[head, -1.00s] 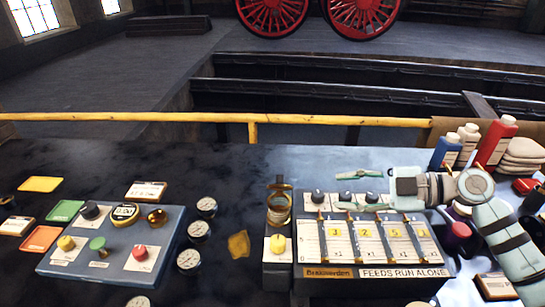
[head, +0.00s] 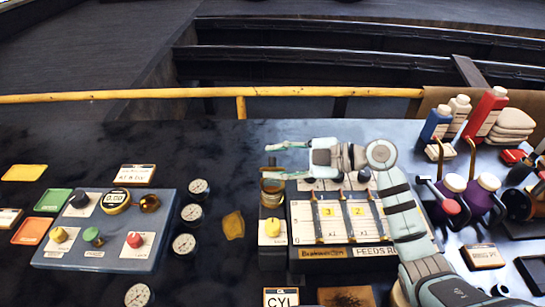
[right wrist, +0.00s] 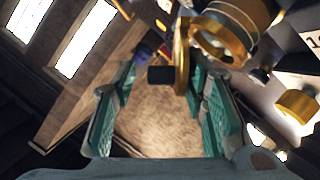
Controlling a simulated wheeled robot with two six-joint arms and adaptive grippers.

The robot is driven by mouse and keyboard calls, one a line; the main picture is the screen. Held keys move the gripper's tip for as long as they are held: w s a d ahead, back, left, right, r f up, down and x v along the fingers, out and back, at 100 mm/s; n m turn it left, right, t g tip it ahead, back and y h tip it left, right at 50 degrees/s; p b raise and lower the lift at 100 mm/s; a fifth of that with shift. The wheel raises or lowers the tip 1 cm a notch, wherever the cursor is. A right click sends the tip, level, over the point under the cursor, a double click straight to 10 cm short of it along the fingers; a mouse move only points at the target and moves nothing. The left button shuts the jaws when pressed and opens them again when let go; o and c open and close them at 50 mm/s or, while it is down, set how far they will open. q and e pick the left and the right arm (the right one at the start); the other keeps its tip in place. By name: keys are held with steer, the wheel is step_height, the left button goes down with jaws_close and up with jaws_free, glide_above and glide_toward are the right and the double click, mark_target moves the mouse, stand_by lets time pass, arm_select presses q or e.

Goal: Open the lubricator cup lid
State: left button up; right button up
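The lubricator cup (head: 272,187) is a small brass-rimmed cup left of the numbered feed panel. In the right wrist view its round brass rim (right wrist: 222,42) shows at the upper right. The brass lid (right wrist: 182,58) stands nearly edge-on beside the rim, tilted up from it, with a dark knob (right wrist: 160,75) on its side. My right gripper (head: 270,161) is open above the cup, its teal fingers pointing left. In the wrist view the knob lies between the two fingers, with gaps on both sides; contact cannot be seen. My left gripper is not in view.
The feed panel (head: 305,237) lies under my right arm. A blue-grey control box (head: 118,247) and several round gauges (head: 184,244) lie to the left.

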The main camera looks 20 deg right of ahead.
steer(key=shift+w+a+f, duration=0.2)
steer(key=shift+w+a, duration=0.05)
steer(key=shift+a, duration=0.35)
steer(key=shift+r, duration=0.1)
jaws_close()
steer(key=shift+w+r, duration=0.1)
steer(key=shift+r, duration=0.05)
steer(key=shift+w+d+m+g, duration=0.1)
steer(key=shift+w+m+g, duration=0.3)
steer(key=shift+m, duration=0.3)
steer(key=shift+w+d+m+g+b, duration=0.15)
steer(key=shift+w+m+g+b, duration=0.35)
steer(key=shift+m, duration=0.25)
steer(key=shift+w+d+m+g+b, duration=0.1)
steer(key=shift+w+m+g+b, duration=0.25)
steer(key=shift+m+g, duration=0.35)
